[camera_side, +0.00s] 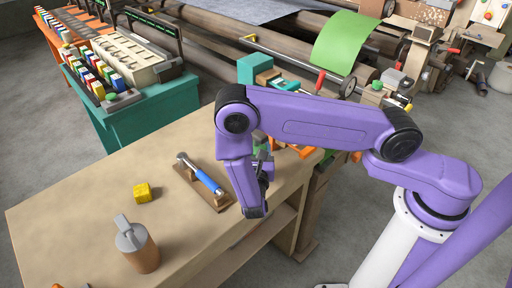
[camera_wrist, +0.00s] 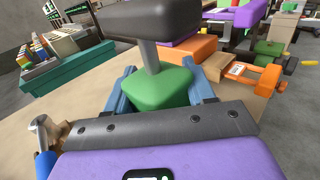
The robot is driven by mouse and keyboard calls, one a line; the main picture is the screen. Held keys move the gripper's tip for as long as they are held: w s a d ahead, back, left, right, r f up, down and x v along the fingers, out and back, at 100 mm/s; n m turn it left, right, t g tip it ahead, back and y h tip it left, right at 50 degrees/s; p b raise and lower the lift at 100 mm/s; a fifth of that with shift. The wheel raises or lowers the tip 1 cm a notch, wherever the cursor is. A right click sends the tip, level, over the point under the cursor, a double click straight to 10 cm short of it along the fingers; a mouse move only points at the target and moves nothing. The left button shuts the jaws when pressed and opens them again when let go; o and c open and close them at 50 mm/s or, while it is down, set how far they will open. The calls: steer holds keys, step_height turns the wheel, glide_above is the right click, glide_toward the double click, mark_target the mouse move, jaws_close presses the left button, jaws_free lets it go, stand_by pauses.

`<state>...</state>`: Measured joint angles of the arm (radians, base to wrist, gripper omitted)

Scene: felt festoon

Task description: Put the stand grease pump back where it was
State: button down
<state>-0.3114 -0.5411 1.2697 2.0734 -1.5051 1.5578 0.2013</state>
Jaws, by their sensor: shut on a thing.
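My gripper (camera_wrist: 161,90) is shut on a green block-like body with a grey post and a dark head, which I take to be the stand grease pump (camera_wrist: 160,88). Its blue fingers sit on either side of the green body. In the side view my gripper (camera_side: 264,172) is over the right end of the bench, and my own arm hides most of the held thing. I cannot tell whether its underside touches the bench. No empty place for it can be made out clearly.
Orange parts (camera_wrist: 252,75) stand right of my gripper. The bench's left-middle is clear.

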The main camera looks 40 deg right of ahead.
steer(key=shift+c, duration=2)
jaws_free()
steer(key=shift+f, duration=0.1)
steer(key=shift+s+a, duration=0.15)
steer(key=shift+a, duration=0.1)
steer(key=v, duration=1.1)
steer(key=shift+s+a, duration=0.15)
steer(key=shift+s, duration=0.05)
steer(key=shift+r, duration=0.25)
